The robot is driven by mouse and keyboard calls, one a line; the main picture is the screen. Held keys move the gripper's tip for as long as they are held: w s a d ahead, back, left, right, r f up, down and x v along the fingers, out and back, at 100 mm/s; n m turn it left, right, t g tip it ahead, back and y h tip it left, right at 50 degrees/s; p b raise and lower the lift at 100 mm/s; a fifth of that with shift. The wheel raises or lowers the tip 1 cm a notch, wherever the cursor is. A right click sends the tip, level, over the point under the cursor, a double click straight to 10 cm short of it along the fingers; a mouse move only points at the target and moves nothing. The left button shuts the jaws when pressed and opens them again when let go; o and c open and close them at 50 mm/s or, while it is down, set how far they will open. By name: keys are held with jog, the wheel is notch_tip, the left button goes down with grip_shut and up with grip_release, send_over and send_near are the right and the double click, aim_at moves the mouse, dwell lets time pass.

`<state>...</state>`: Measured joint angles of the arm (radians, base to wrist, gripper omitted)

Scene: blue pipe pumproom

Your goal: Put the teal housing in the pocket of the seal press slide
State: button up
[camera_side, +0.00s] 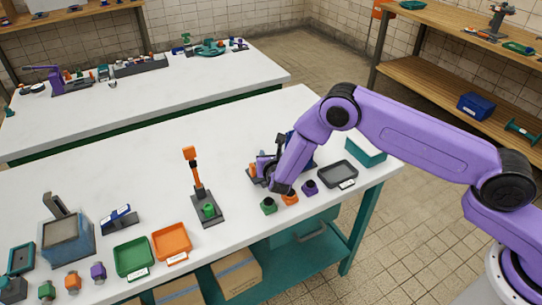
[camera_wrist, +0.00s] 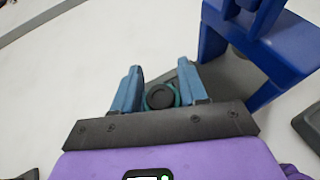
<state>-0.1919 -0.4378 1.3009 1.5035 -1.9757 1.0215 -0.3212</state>
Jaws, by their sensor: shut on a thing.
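The teal housing (camera_wrist: 160,97), a round part with a dark centre, sits between the two blue fingers of my gripper (camera_wrist: 158,92) in the wrist view. My gripper is shut on it. In the side view my gripper (camera_side: 264,174) is low over the right part of the white table, and my arm hides the housing. The blue frame of the seal press (camera_wrist: 262,45) stands just right of the fingers. A grey plate, seemingly its slide (camera_wrist: 208,76), shows beyond and beside the fingers. Its pocket is hidden, and I cannot tell whether the housing touches the slide.
Small green (camera_side: 268,205), orange (camera_side: 290,198) and purple (camera_side: 310,187) parts stand in front of my gripper. A dark tray (camera_side: 338,174) and a teal bin (camera_side: 366,151) lie to the right. An orange-handled press (camera_side: 203,195) stands to the left, with clear table between.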

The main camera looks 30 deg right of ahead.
jog(key=o, duration=1.1)
jog(key=shift+f, duration=0.15)
jog(key=shift+o, duration=0.2)
jog(key=shift+s+a+r, duration=0.15)
jog(key=shift+s+r, duration=0.1)
jog(key=v, duration=1.1)
jog(key=shift+s+r, duration=0.1)
jog(key=shift+s, duration=0.1)
